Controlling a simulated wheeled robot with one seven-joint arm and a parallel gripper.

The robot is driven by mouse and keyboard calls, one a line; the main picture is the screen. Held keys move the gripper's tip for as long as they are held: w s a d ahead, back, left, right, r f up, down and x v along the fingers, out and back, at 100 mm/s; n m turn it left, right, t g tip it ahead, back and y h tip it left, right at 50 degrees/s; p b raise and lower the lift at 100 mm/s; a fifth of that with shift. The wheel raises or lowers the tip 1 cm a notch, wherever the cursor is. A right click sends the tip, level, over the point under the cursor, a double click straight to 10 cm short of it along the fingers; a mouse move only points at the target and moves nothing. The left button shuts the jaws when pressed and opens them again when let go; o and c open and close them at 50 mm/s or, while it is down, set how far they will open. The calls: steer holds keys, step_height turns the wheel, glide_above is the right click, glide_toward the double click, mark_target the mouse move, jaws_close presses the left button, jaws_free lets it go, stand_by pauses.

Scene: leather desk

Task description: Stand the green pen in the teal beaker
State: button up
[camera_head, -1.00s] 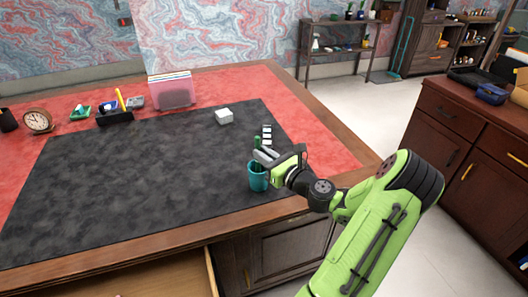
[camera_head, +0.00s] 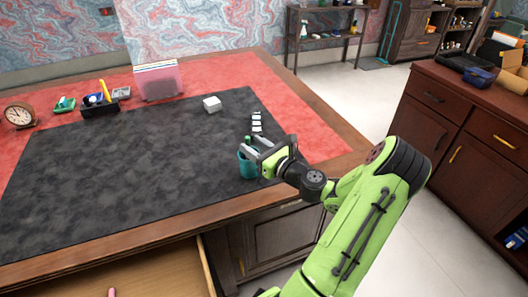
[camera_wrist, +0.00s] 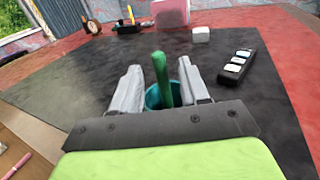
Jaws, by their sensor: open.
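The teal beaker (camera_head: 246,168) stands on the dark desk mat near its front right edge. The green pen (camera_wrist: 162,80) stands in the beaker, its upper part rising above the rim, as the wrist view shows. The beaker also shows in the wrist view (camera_wrist: 153,98), partly hidden behind my gripper. My gripper (camera_head: 258,148) is at the beaker's top from the right. In the wrist view its two fingers (camera_wrist: 160,82) are apart, one on each side of the pen, with gaps between them and it.
A black strip with white pieces (camera_wrist: 237,66) lies just right of the gripper. A white block (camera_head: 212,104) sits farther back on the mat (camera_head: 110,170). A pink file holder (camera_head: 158,82), a pen tray (camera_head: 100,108) and a clock (camera_head: 19,116) stand at the back. An open drawer (camera_head: 150,272) juts out in front.

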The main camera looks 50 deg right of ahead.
steer(key=s+a+p, duration=0.1)
steer(key=s+p, duration=0.2)
steer(key=s, duration=1.2)
steer(key=shift+a, duration=0.35)
steer(key=shift+s, duration=0.15)
